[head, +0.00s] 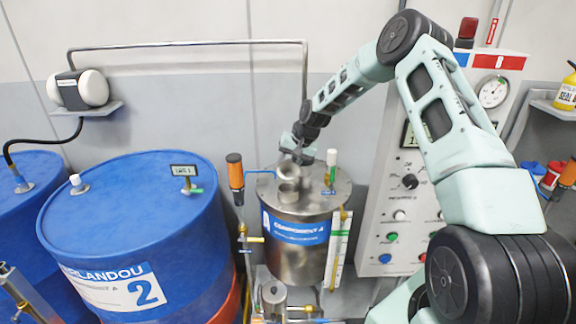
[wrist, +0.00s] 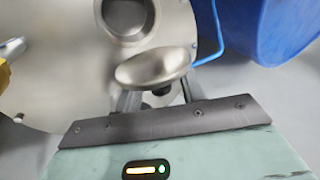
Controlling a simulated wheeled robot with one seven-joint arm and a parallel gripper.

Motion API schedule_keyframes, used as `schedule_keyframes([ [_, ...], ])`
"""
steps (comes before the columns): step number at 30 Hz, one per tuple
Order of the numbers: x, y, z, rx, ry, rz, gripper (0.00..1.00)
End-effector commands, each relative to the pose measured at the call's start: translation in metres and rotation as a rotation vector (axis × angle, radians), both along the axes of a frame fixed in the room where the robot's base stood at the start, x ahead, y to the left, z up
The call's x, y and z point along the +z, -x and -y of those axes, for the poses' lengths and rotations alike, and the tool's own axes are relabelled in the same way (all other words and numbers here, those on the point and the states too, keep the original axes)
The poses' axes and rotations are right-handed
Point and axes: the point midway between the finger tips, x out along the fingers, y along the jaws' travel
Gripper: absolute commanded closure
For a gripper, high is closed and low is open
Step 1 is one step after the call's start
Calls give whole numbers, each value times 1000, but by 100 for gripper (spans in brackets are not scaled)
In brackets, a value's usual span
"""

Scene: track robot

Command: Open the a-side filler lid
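The a-side tank (head: 297,251) is a steel drum labelled "COMPONENT A", in the middle of the head view. Its filler neck (head: 288,193) shows a round opening, also seen at the top of the wrist view (wrist: 127,17). The filler lid (head: 289,171), a shiny steel disc, stands tilted up beside the opening; in the wrist view (wrist: 152,67) it is close in front of my gripper. My gripper (wrist: 160,98) points down at the lid, its fingers apart, one on each side of a dark piece under the disc. Contact with the lid cannot be made out.
A blue drum (head: 130,215) stands left of the tank, with an orange-handled part (head: 235,171) between them. A control panel (head: 400,205) stands to the right. A white-capped fitting (head: 331,165) rises from the tank top. A pipe (head: 190,45) runs along the wall behind.

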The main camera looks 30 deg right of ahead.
Motion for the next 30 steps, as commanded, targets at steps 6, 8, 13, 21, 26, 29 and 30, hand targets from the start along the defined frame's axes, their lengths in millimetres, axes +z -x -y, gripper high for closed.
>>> schedule_keyframes([
  [6, 0, 1, 0, 1, -1, -2, 60],
  [8, 1, 1, 0, 0, 0, -1, 60],
  [13, 16, 6, 5, 0, 2, 0, 60],
  [21, 68, 26, 20, -2, 3, 3, 60],
  [26, 103, 38, 28, -1, 3, 3, 60],
  [29, 122, 45, 33, -2, 3, 3, 60],
  [30, 129, 47, 35, 0, 3, 2, 60],
])
